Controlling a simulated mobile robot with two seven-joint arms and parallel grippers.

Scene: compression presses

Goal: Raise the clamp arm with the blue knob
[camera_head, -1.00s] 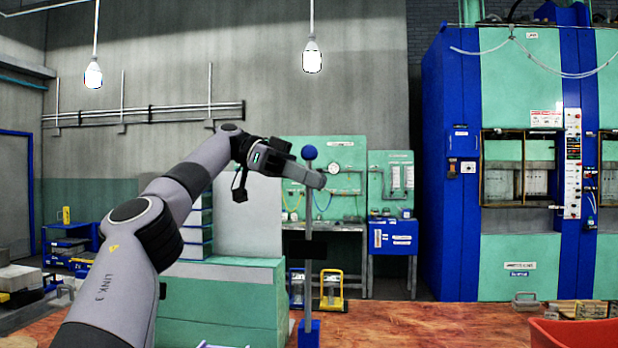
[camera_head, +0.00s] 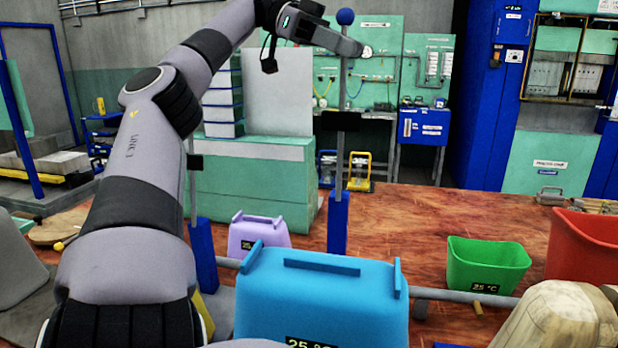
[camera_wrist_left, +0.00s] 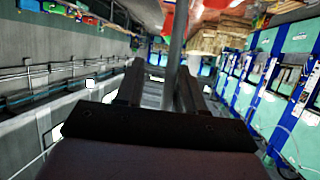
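The clamp arm (camera_head: 343,150) with the blue knob (camera_head: 345,17) stands upright as a grey rod above a blue block (camera_head: 338,222) on the bench. My left gripper (camera_head: 352,45) is just below the blue knob, at the rod's upper part. In the left wrist view the rod (camera_wrist_left: 176,50) passes between the two fingers of the gripper (camera_wrist_left: 158,82). The fingers stand apart, with a gap visible on the rod's left side. The right gripper is not in view.
A blue bin (camera_head: 320,295) is in front, with a lilac bin (camera_head: 258,236) behind it. A green bin (camera_head: 487,265) and a red bin (camera_head: 590,250) stand at the right. Another blue block (camera_head: 203,255) with a rod is at the left. Bare bench lies behind the green bin.

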